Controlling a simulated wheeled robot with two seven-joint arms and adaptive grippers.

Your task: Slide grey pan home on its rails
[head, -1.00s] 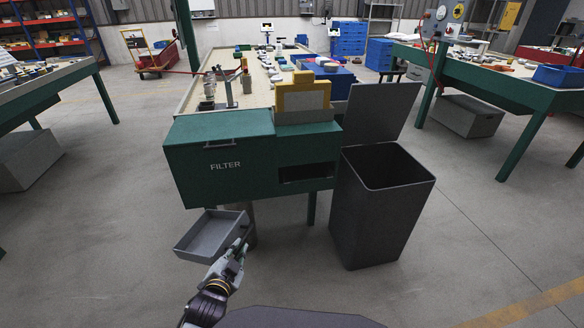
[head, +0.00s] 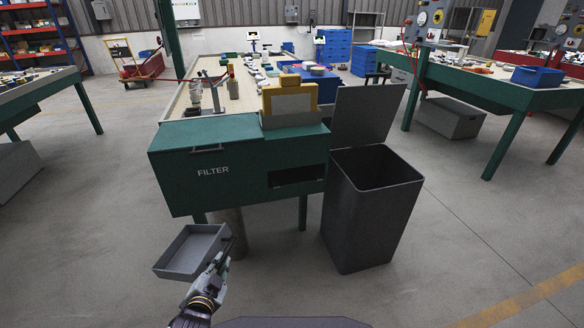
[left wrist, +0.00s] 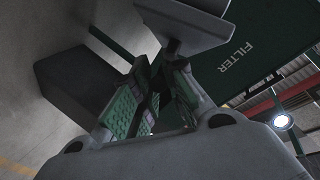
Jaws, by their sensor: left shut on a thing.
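The grey pan (head: 181,265) is a shallow open tray. It hangs in the air in front of and below the green cabinet marked FILTER (head: 180,185). My left gripper (head: 226,254) is shut on the pan at its right side. In the left wrist view the fingers (left wrist: 152,88) close by the pan's grey underside or wall (left wrist: 185,22), and the FILTER face (left wrist: 250,45) lies beyond. The cabinet has a handle at its top and a dark opening (head: 297,176) at its right. I cannot make out the rails. My right gripper is not in view.
A tall grey bin (head: 370,215) with a raised lid stands right of the cabinet. A table leg (head: 302,213) and a post under the cabinet stand behind the pan. A yellow framed block (head: 290,103) sits on top. The floor left of the pan is clear.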

